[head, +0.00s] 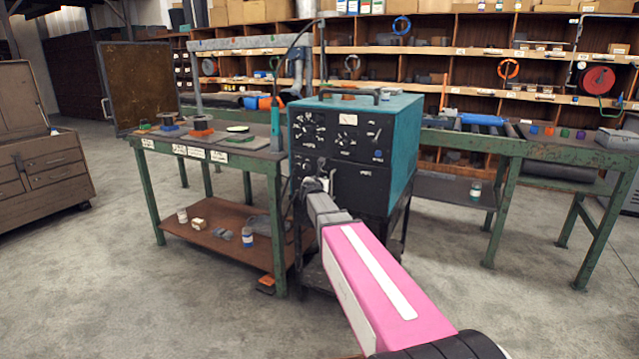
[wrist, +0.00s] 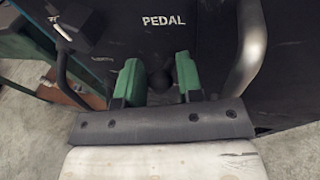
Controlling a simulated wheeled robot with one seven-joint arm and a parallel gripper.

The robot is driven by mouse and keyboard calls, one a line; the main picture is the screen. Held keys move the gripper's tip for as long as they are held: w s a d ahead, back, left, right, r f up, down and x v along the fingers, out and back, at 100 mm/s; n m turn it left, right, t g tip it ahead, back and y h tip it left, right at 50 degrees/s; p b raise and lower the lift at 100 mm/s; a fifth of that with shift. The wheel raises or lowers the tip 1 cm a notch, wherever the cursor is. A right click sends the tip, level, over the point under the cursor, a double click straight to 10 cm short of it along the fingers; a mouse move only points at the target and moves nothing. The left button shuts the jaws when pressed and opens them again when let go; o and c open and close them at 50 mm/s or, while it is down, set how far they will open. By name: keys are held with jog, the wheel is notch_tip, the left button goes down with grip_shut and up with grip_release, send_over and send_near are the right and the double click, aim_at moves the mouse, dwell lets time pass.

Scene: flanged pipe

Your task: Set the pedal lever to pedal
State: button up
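The machine (head: 398,130) is a teal box with a black front panel of dials, standing on a dark cart. Its panel fills most of the wrist view, with the white word PEDAL (wrist: 171,21) near the top. Below that word a dark round knob (wrist: 158,80), apparently the pedal lever's end, shows between my green fingertips. My gripper (wrist: 159,80) is open, with a finger on each side of the knob; contact cannot be made out. In the head view my gripper (head: 316,184) is at the panel's lower left, and the lever cannot be made out there.
A green workbench (head: 230,160) stands close on the left, another bench (head: 545,150) on the right. A small orange-and-black item (head: 266,284) lies on the floor by the cart. Floor is clear in front.

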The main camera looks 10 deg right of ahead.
jog(key=shift+s, duration=0.1)
jog(key=v, duration=1)
jog(key=shift+s, duration=0.3)
jog(key=shift+a, duration=0.1)
jog(key=s+d+f+m+g, duration=0.4)
jog(key=s+f+m, duration=0.2)
jog(key=f+m, duration=0.15)
jog(key=s+d+f+m+g, duration=0.3)
jog(key=s+f+m+g, duration=0.15)
jog(key=f+m, duration=0.35)
jog(key=s+a+f+m+g+y, duration=0.1)
jog(key=s+f+m+g+y, duration=0.1)
jog(key=s+f+m, duration=0.3)
jog(key=s+a+f+m+g+y, duration=0.2)
jog(key=s+f+m+g+y, duration=0.1)
jog(key=s+m, duration=0.8)
notch_tip(320, 180, down, 3)
jog(key=shift+s+a+r+g+y, duration=0.15)
jog(key=shift+s+a+g+y, duration=0.15)
jog(key=shift+s+g, duration=0.4)
